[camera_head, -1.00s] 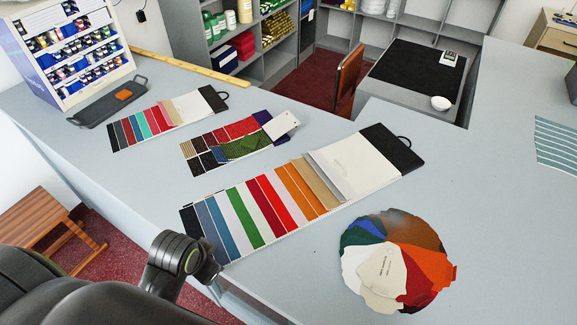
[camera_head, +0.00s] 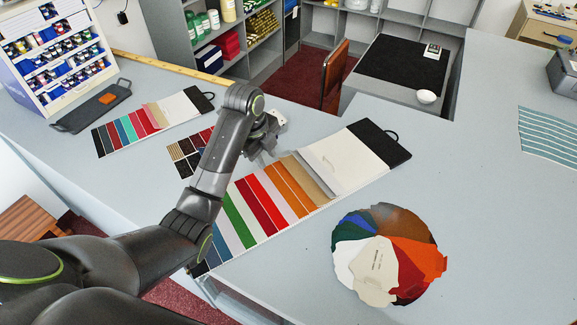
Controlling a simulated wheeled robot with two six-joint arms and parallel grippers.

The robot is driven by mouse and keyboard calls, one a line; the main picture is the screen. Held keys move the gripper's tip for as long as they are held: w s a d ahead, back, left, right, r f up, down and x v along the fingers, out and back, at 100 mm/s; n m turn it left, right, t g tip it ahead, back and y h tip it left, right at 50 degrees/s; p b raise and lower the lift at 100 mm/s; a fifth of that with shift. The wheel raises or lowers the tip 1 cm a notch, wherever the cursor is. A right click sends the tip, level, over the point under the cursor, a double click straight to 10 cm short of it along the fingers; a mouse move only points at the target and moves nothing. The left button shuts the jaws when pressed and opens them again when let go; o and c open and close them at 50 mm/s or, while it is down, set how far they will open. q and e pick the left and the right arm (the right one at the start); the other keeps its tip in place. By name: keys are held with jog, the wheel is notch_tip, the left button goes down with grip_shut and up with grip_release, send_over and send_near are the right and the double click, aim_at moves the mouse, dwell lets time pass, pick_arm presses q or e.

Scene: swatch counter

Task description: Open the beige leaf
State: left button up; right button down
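A long swatch card (camera_head: 268,204) with strips of several colours lies on the counter, with a narrow beige strip (camera_head: 313,180) next to its white panel (camera_head: 345,160). A round fan of coloured leaves (camera_head: 425,262) lies spread to its right, with a cream-beige leaf (camera_head: 375,275) on top at its lower left. My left gripper (camera_head: 264,137) is above the middle swatch card (camera_head: 183,158), beyond the long card. My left forearm covers the long card's left end. My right gripper is out of view.
A smaller swatch card (camera_head: 150,122) and a dark tray (camera_head: 93,108) lie at the back left, near a display rack (camera_head: 50,55). A striped blue-green sheet (camera_head: 548,140) lies at the right. The counter between fan and sheet is clear.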

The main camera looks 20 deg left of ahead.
pick_arm(q)
jog(key=w+d+r+m, duration=0.2)
jog(key=w+r+m, duration=0.2)
jog(key=r, duration=0.2)
jog(key=b, duration=1.3)
send_over(290, 171)
jog(key=s+a, duration=0.1)
jog(key=x, duration=0.3)
jog(key=s+x, duration=0.1)
jog(key=x, duration=0.3)
jog(key=s+a+x, duration=0.1)
jog(key=x, duration=0.3)
jog(key=shift+s+a+f, duration=0.1)
jog(key=shift+f, duration=0.15)
jog(key=p+x, duration=0.1)
jog(key=x, duration=0.3)
jog(key=shift+f+p, duration=0.25)
jog(key=shift+p, duration=0.1)
jog(key=shift+f, duration=0.65)
grip_shut()
